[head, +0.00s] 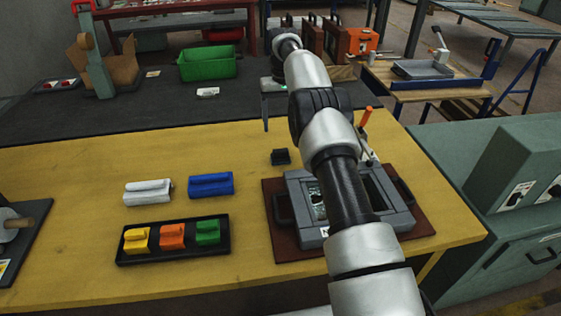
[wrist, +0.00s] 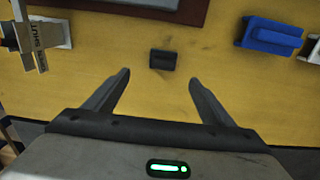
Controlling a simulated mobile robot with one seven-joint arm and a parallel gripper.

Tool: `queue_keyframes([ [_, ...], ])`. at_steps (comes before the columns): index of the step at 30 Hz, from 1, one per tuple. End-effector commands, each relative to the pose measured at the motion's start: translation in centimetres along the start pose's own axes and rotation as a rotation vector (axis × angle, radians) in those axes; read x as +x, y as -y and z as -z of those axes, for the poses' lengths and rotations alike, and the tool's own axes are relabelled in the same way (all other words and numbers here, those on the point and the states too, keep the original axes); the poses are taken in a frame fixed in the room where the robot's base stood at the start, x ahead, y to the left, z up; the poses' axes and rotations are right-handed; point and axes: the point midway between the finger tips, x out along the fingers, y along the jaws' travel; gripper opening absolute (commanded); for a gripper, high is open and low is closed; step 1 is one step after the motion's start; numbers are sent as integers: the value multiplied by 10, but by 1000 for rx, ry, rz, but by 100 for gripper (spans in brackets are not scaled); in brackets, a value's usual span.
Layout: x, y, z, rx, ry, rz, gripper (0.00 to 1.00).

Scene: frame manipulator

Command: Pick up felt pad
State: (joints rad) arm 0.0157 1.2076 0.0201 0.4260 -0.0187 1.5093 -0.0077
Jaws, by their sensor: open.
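A small dark block, which looks like the felt pad (head: 280,157), lies on the yellow table just left of the grey frame fixture. In the wrist view the dark pad (wrist: 162,60) lies beyond my fingertips, about centred between them. My gripper (wrist: 160,77) is open and empty, with its two fingers spread wide. In the head view my gripper is partly hidden behind my arm, above the far edge of the yellow table. The pad appears apart from both fingers.
The grey frame fixture (head: 292,185) on its brown board stands right of the pad, partly covered by my arm. A blue block (head: 211,184), a white block (head: 148,192) and a black tray (head: 172,253) with three coloured blocks stand left. The table around the pad is clear.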

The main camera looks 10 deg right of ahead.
Motion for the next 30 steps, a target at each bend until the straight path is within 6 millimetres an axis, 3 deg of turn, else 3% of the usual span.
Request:
queue_keyframes([
  [1, 16, 0, -1, 0, 2, 0, 77],
  [9, 66, 0, 0, 0, 1, 0, 77],
  [19, 87, 2, 0, 0, -1, 0, 77],
  [27, 126, 8, -1, 1, 1, 0, 77],
  [30, 131, 8, 0, 1, -1, 0, 77],
])
